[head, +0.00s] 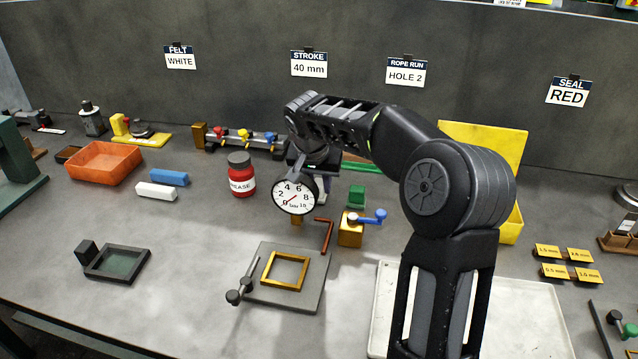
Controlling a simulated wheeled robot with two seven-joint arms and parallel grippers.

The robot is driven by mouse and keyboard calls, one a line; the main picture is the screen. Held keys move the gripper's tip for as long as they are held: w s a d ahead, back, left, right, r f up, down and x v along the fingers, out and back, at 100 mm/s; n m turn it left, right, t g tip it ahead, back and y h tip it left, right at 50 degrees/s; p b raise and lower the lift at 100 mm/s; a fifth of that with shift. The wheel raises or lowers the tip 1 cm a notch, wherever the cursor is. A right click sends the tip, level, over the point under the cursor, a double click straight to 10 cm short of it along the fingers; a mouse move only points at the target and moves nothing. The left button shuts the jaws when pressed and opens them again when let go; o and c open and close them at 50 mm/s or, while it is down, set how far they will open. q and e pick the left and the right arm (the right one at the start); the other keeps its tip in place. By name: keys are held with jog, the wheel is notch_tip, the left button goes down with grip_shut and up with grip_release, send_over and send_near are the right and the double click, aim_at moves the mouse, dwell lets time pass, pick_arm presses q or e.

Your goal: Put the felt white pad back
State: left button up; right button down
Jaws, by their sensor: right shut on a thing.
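A white block (156,191), which looks like the white felt pad, lies on the grey bench beside a blue block (170,178). My right gripper (320,184) reaches in from the right and points down behind a round dial gauge (294,197). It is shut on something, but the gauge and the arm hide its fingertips. A small pale piece shows near them, and I cannot tell what it is. A label on the back wall (180,57) reads FELT WHITE. My left gripper is not in view.
An orange tray (104,146) and a red grease jar (241,178) stand left of the gripper. A plate with a gold frame (285,257) lies in front. A dark frame (117,246) lies at left. A white tray (388,300) is partly behind my arm.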

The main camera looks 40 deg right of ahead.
jog(key=shift+f, duration=0.15)
jog(key=c, duration=1.2)
grip_release()
jog(key=shift+r, duration=0.3)
jog(key=v, duration=1.1)
jog(key=shift+s+a+r, duration=0.15)
jog(key=shift+r, duration=0.2)
